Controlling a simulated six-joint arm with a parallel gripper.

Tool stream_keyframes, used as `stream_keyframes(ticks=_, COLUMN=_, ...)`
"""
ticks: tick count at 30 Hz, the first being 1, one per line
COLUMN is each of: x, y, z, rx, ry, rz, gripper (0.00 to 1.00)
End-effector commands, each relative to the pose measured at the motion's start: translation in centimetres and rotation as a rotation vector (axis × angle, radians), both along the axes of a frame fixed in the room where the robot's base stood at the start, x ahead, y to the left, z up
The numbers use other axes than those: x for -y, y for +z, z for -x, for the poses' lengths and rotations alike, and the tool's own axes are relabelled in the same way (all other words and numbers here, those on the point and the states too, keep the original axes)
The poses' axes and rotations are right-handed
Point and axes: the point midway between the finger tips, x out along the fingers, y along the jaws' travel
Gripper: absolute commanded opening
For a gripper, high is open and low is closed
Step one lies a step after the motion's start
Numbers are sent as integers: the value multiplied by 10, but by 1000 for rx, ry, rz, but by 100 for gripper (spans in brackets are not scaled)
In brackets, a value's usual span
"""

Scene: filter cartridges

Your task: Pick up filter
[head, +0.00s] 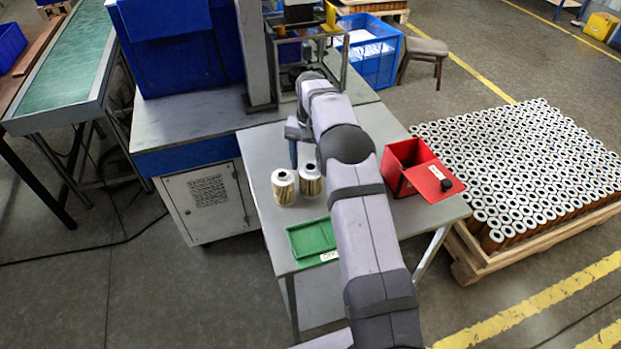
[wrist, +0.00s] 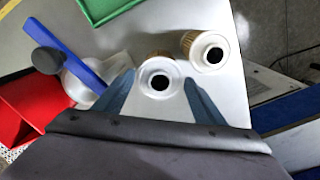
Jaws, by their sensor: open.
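Two filters stand upright on the grey table, each with a white ring top, a dark centre hole and a tan pleated body. One filter (head: 284,187) is at the left; the other filter (head: 311,180) is just right of it, partly hidden by my arm. In the wrist view one filter (wrist: 158,82) lies between the fingertips of my open gripper (wrist: 157,88). The second filter (wrist: 208,52) is outside the gripper, beyond the right finger. I cannot tell whether the fingers touch the nearer filter. In the head view my arm mostly hides the gripper.
A green tray (head: 313,240) lies at the table's front. A red box (head: 404,166) with a slanted lid stands to the right. A machine (head: 178,45) stands behind. A pallet of many filters (head: 520,160) is on the floor at right. A blue bar (wrist: 68,52) shows left.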

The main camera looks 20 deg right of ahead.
Motion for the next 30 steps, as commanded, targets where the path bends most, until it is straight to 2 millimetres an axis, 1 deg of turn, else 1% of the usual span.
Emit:
stream_keyframes(ticks=5, x=0, y=-2, z=0, rx=-1, ry=0, rz=-1, gripper=64)
stream_keyframes(ticks=8, x=0, y=-8, z=1, rx=-3, ry=0, rz=-1, gripper=64)
stream_keyframes(ticks=18, x=0, y=-50, z=1, rx=-3, ry=0, rz=-1, gripper=64)
stream_keyframes(ticks=21, x=0, y=-57, z=1, rx=-1, ry=0, rz=0, gripper=64)
stream_keyframes(ticks=24, x=0, y=-61, z=0, rx=0, ry=0, rz=0, gripper=64)
stream_keyframes(ticks=29, x=0, y=-61, z=0, rx=0, ry=0, rz=0, gripper=64)
stream_keyframes(ticks=30, x=0, y=-61, z=0, rx=0, ry=0, rz=0, gripper=61)
